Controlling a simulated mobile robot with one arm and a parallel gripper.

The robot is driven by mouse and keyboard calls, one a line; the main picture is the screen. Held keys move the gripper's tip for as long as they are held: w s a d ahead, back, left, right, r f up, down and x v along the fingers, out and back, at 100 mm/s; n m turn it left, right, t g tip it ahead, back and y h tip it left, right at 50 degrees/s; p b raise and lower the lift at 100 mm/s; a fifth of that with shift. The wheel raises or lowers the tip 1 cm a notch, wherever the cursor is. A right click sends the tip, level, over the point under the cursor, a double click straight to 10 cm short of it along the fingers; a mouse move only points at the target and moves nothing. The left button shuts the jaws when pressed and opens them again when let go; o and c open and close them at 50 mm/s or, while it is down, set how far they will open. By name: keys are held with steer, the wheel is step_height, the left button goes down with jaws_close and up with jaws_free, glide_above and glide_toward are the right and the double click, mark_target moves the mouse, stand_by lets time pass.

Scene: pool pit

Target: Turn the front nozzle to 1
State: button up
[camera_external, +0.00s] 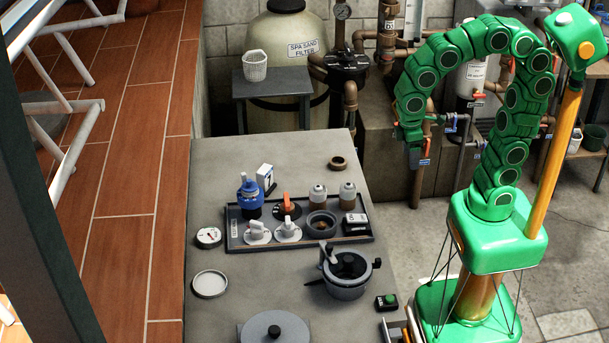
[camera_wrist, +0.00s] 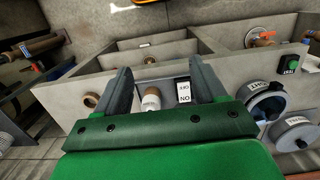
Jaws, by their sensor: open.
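In the external view, two white knobs on round white plates, one to the left (camera_external: 256,231) and one to the right (camera_external: 288,230), sit along the front of a dark tray (camera_external: 340,240). An orange-handled selector (camera_external: 287,207) on a black dial stands behind them. I cannot tell which of these is the front nozzle, and no number is readable. My gripper (camera_external: 411,158) hangs beyond the right side of the bench, apart from the tray. In the wrist view my gripper (camera_wrist: 161,76) has its fingers spread, with nothing held between them.
The tray also bears a blue-topped valve (camera_external: 249,196), two jars, a bowl (camera_external: 321,223) and an ON/OFF block (camera_external: 355,222). A grey pot (camera_external: 346,280) stands in front. Pipes and a sand filter (camera_external: 290,60) stand behind.

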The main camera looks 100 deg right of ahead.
steer(key=w+a+f, duration=0.1)
steer(key=w+a, duration=0.1)
steer(key=w, duration=1.7)
steer(key=t, duration=0.1)
glide_toward(289, 216)
steer(key=s+a, duration=0.1)
steer(key=shift+w+a+f, duration=0.2)
steer(key=shift+w+f, duration=0.2)
steer(key=shift+f, duration=3.95)
steer(key=shift+c, duration=0.3)
steer(key=c, duration=1)
